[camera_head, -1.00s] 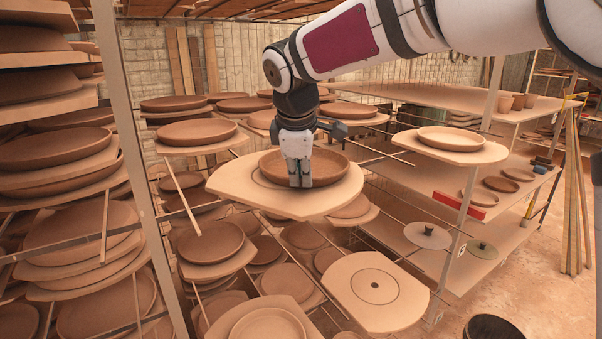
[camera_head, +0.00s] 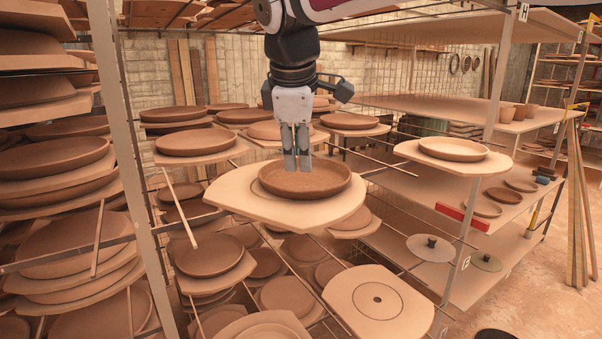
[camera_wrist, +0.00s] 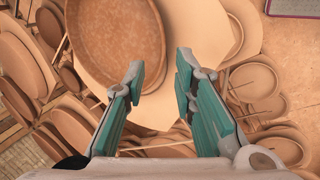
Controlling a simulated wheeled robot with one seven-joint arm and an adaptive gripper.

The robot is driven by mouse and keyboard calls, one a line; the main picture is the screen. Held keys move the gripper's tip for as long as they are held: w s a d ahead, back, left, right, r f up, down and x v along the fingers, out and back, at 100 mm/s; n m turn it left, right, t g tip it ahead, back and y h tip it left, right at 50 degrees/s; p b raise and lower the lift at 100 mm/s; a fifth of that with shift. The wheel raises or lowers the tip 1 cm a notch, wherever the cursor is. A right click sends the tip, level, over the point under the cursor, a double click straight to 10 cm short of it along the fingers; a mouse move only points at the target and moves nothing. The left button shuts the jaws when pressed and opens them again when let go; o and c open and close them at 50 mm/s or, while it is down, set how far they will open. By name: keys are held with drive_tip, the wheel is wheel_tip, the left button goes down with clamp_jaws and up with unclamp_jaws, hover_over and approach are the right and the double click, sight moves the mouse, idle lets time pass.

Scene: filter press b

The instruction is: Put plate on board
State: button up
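A brown round plate (camera_head: 305,180) rests on a pale board (camera_head: 262,204) with clipped sides, in the middle of the head view. The wrist view shows this plate (camera_wrist: 112,42) at upper left and the board (camera_wrist: 192,45) beside it. My gripper (camera_head: 296,170) points down over the far left part of the plate. In the wrist view its fingers (camera_wrist: 160,66) are apart, with nothing held between them; the plate's rim shows just beyond the tips. I cannot tell whether a fingertip touches the plate. An empty board (camera_head: 350,290) with a marked circle lies lower right.
Racks of plates on boards stand at left and behind. A light plate (camera_head: 453,149) on a board is at right, before shelves (camera_head: 440,97). A rack post (camera_head: 128,150) rises at left. Thin metal rods jut out around the boards.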

drive_tip(key=s+d+f+m+h, duration=0.1)
drive_tip(key=s+d+f+m, duration=0.1)
drive_tip(key=s+d+m, duration=0.9)
drive_tip(key=s+d+f+m, duration=0.3)
drive_tip(key=s+d+f, duration=0.2)
drive_tip(key=s, duration=0.2)
drive_tip(key=s+d+f+m+y, duration=0.1)
drive_tip(key=s+d+f+m, duration=0.2)
drive_tip(key=s, duration=0.5)
drive_tip(key=shift+d+f+t, duration=0.3)
drive_tip(key=shift+d+f, duration=0.55)
drive_tip(key=shift+d, duration=0.3)
drive_tip(key=shift+w, duration=0.1)
